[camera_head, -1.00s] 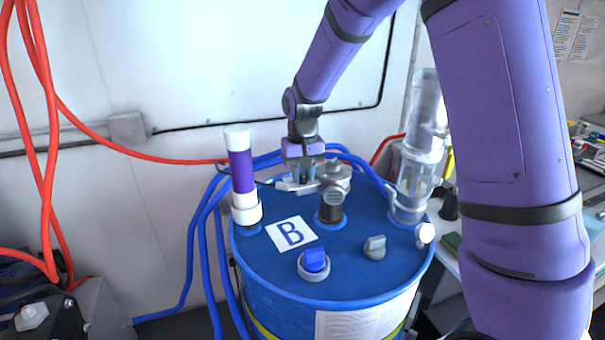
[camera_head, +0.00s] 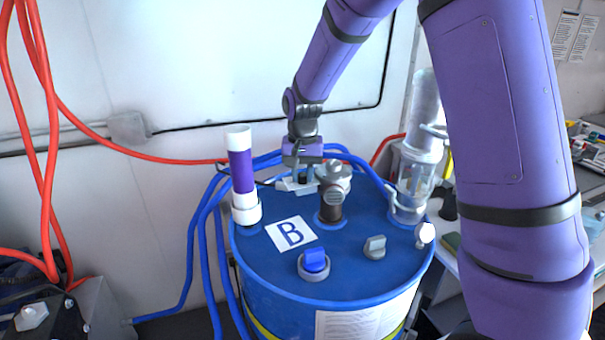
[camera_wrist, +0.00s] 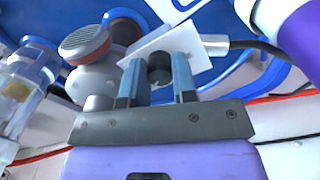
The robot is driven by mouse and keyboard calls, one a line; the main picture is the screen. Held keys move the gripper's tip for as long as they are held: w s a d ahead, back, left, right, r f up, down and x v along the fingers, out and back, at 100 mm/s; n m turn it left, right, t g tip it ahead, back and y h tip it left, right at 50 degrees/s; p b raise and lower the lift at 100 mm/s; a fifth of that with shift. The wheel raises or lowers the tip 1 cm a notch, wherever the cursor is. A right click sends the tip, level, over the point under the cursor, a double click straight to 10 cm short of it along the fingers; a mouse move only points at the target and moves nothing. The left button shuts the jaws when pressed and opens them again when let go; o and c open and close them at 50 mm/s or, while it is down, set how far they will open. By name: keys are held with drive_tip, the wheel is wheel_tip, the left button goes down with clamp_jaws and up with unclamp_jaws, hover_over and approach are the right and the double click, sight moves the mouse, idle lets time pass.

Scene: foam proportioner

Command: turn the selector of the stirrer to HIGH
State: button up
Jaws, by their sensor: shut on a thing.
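The stirrer's pale box (camera_wrist: 185,45) sits at the back of the blue drum lid, with a dark round selector (camera_wrist: 160,68) on it and a black cable from one side. The box also shows in the head view (camera_head: 293,186). My gripper (camera_wrist: 158,75) has one finger on each side of the selector and is shut on it. In the head view my gripper (camera_head: 306,174) comes down from above, left of a grey capped fitting (camera_head: 334,180). The selector's markings are not readable, and in the head view my fingers largely hide it.
The blue drum lid (camera_head: 345,261) carries a purple-and-white tube (camera_head: 241,172), a clear vessel (camera_head: 411,183), a blue knob (camera_head: 315,261) and a grey knob (camera_head: 375,247). A "B" label (camera_head: 291,233) lies flat. Blue hoses (camera_head: 190,250) run along the left.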

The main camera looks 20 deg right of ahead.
sight(302, 174)
drive_tip(key=o, duration=0.7)
drive_tip(key=shift+c, duration=0.2)
wheel_tip(302, 174, up, 11)
idle(0.4)
drive_tip(key=s+d+r+n+t, duration=0.15)
drive_tip(key=s+r, duration=0.25)
drive_tip(key=s, duration=0.4)
drive_tip(key=s+d+r+n+t, duration=0.1)
drive_tip(key=s+d+r, duration=0.2)
drive_tip(key=s+r, duration=0.3)
drive_tip(key=s+d+f+n+t, duration=0.2)
drive_tip(key=s, duration=1.5)
drive_tip(key=shift+s+t, duration=0.15)
drive_tip(key=shift+t, duration=0.2)
